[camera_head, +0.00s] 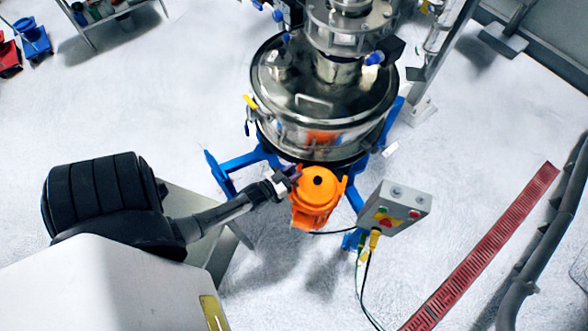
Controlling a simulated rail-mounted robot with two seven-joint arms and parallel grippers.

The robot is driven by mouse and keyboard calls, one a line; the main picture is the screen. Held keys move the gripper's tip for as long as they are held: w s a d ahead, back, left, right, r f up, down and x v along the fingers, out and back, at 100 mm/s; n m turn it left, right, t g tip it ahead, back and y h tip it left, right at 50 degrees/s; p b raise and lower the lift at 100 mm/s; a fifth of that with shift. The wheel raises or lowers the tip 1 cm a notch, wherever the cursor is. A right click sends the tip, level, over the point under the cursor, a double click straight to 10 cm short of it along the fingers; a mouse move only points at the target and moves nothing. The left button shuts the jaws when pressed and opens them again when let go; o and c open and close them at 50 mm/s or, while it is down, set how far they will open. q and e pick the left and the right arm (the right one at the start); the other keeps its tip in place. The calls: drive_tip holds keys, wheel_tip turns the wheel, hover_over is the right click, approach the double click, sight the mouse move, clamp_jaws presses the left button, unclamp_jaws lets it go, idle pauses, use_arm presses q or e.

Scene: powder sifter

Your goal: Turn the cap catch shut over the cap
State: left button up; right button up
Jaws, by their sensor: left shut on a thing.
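The powder sifter (287,95) is a round steel vessel on a blue frame, seen from above. My left gripper (287,181) comes in from the left and is below the vessel's front rim, right beside the upper left of an orange motor-like housing (318,196). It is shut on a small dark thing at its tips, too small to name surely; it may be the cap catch. I cannot make out the cap apart from the catch. My right gripper is not in view.
A grey control box (394,208) with coloured buttons stands right of the orange housing, with cables hanging below it. The blue frame legs (236,168) spread around the sifter. A red strip (485,245) and a grey pipe (540,250) lie at right. The pale floor between is clear.

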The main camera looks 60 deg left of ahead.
use_arm(q)
drive_tip(key=shift+a+n+y, duration=0.1)
drive_tip(key=shift+n+y, duration=0.5)
drive_tip(key=shift+y, duration=0.3)
drive_tip(key=shift+n+g+y, duration=0.3)
drive_tip(key=shift+g+y, duration=0.1)
drive_tip(key=o, duration=0.9)
drive_tip(key=shift+s, duration=0.1)
drive_tip(key=b+v, duration=0.1)
drive_tip(key=v, duration=1.2)
drive_tip(key=shift+s+b, duration=0.35)
